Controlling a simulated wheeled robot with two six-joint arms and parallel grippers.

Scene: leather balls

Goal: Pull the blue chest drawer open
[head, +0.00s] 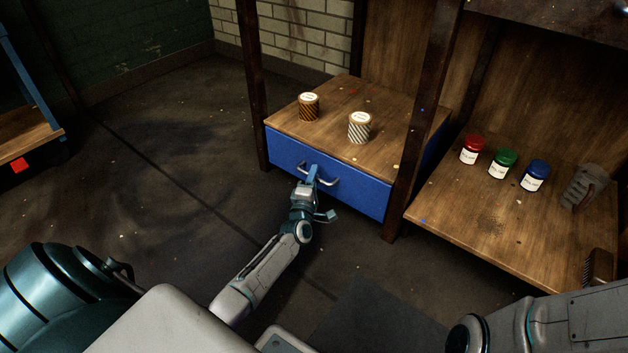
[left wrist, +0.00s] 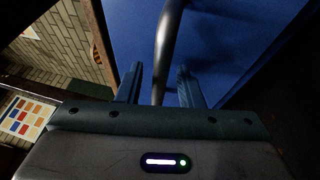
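The blue chest drawer (head: 358,196) sits under a wooden top, and its front looks about flush with the top's edge. A metal bar handle (head: 329,181) is fixed on the drawer front. My left gripper (head: 313,174) is at the handle's left part. In the left wrist view, the handle (left wrist: 168,45) runs between the two parted fingers of my left gripper (left wrist: 159,84), with gaps showing on both sides. The blue drawer front (left wrist: 225,40) fills the background there. My right arm shows at the bottom right of the head view, but its gripper is out of sight.
A brown striped can (head: 309,107) and a white striped can (head: 359,128) stand on the chest top. Red (head: 471,150), green (head: 502,164) and blue (head: 535,176) jars, a glove (head: 585,187) and a brush (head: 598,267) are on the right-hand shelf. The floor before the drawer is clear except for my arm.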

